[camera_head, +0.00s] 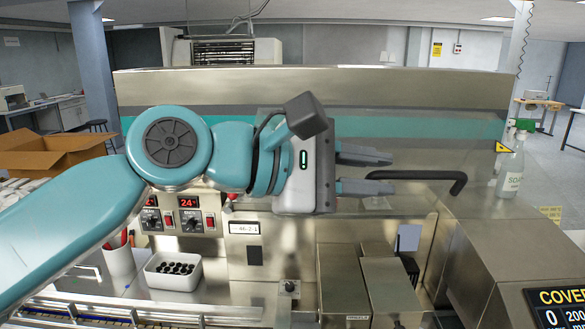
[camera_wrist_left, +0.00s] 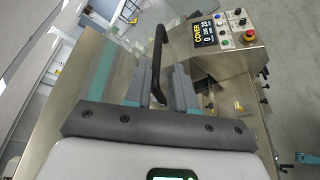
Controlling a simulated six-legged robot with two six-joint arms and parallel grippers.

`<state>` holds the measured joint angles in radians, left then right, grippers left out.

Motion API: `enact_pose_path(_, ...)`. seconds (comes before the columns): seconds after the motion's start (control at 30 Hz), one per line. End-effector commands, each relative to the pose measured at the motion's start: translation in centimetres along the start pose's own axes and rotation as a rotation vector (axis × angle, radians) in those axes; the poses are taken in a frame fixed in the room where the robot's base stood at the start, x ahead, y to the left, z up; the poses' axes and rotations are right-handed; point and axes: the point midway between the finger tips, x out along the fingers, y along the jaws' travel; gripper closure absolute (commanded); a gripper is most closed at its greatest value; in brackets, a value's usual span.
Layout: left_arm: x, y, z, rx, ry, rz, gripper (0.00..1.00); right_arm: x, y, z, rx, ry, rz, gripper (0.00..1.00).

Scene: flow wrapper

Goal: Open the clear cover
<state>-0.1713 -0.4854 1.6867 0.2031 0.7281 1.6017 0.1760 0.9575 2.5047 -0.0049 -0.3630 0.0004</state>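The clear cover (camera_head: 425,152) is a see-through panel over the steel machine, hard to make out against the teal stripe behind it. Its black bar handle (camera_head: 430,175) runs sideways in the head view and bends down at the right end. My left gripper (camera_head: 378,173) is at the handle's left part, with one finger above and one below it. In the left wrist view the handle (camera_wrist_left: 160,45) passes between the two fingers (camera_wrist_left: 160,84). A gap shows between the fingers, so the gripper looks open. Contact with the handle cannot be told. My right gripper is not in view.
A spray bottle (camera_head: 511,168) stands right of the handle. A control panel marked COVER (camera_head: 555,306) is at the lower right. A white bin of dark pieces (camera_head: 173,273) and a white cup (camera_head: 119,262) are at the lower left. A cardboard box (camera_head: 55,152) is further left.

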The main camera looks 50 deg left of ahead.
Motion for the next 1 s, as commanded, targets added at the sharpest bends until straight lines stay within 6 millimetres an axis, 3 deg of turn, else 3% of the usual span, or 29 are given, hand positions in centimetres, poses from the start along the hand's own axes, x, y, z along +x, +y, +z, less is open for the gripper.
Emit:
enact_pose_path(0.2, -5.7, -0.1, -0.3, -0.002, 0.003, 0.005, 0.77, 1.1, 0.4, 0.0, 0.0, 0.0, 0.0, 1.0)
enact_pose_path(0.4, -8.9, -0.1, -0.3, -0.002, 0.003, 0.001, 0.77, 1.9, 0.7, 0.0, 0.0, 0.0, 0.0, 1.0)
enact_pose_path(0.6, -9.9, 0.0, -0.1, 0.001, 0.0, -0.001, 0.77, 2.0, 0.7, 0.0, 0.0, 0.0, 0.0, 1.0)
enact_pose_path(1.0, -9.9, 0.0, -0.1, 0.001, 0.0, -0.001, 0.77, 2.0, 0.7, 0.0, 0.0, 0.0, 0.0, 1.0)
